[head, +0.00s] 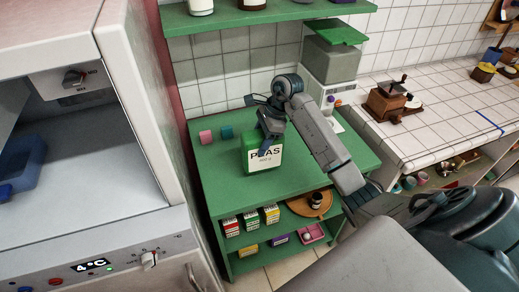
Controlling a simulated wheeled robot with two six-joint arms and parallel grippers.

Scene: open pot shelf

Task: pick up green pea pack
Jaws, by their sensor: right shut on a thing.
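The green pea pack (249,159) has a white label that reads "PEAS", partly covered by my gripper. It is upright at the top board of the green shelf (205,172). I cannot tell whether its base touches the board. My right gripper (265,148) reaches down over the pack's top and front and is shut on it. My right arm comes in from the lower right. My left gripper is not in the head view.
A pink cup (206,137) and a teal cup (227,132) stand left of the pack. Several small boxes (250,220) and a round wooden tray (296,208) sit on lower boards. An open fridge (140,120) borders the left.

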